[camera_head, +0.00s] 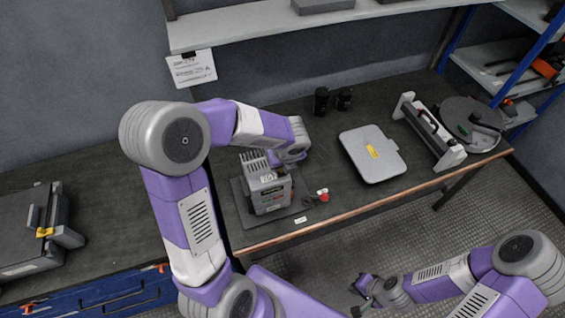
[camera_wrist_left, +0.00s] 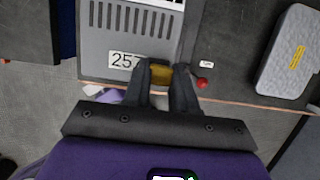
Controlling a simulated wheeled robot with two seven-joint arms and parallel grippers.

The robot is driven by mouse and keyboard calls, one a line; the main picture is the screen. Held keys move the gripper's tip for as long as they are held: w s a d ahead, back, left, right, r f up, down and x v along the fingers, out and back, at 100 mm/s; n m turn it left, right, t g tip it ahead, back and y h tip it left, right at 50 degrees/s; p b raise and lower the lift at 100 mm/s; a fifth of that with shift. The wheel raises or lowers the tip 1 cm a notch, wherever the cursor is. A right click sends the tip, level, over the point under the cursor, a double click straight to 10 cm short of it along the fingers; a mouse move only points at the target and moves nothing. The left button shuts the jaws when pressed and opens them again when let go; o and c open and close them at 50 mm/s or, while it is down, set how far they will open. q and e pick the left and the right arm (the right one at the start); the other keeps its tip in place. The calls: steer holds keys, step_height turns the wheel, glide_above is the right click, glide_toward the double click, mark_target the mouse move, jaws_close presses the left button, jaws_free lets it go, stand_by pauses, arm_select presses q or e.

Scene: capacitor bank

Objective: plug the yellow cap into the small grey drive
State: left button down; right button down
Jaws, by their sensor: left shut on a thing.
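The small grey drive (camera_head: 270,200) stands on a dark board on the bench in the head view, with fins on top. Its grey face, with a number label, shows in the left wrist view (camera_wrist_left: 98,50). My left gripper (camera_wrist_left: 168,78) is shut on the yellow cap (camera_wrist_left: 161,74), at the lower right of the drive's face in that view. The fingers hide part of the cap, and I cannot tell if it touches the drive. In the head view my left arm hides the left gripper's fingers. My right gripper (camera_head: 362,295) is open and empty, low in front of the bench.
A small red-topped part (camera_head: 323,196) and a white tag (camera_head: 300,220) lie right of the drive. A flat grey case (camera_head: 360,165) with a yellow label is farther right. Black cylinders (camera_head: 321,102) stand behind. A grey machine (camera_head: 30,265) is at far left.

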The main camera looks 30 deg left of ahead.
arm_select(q)
steer(key=shift+f+b, duration=0.5)
steer(key=shift+f, duration=0.15)
steer(key=c, duration=0.8)
jaws_free()
steer(key=shift+r, duration=0.15)
steer(key=p+v, duration=0.2)
steer(key=v, duration=0.5)
steer(key=shift+r, duration=0.25)
steer(key=shift+d+f, duration=0.1)
steer(key=shift+f, duration=0.05)
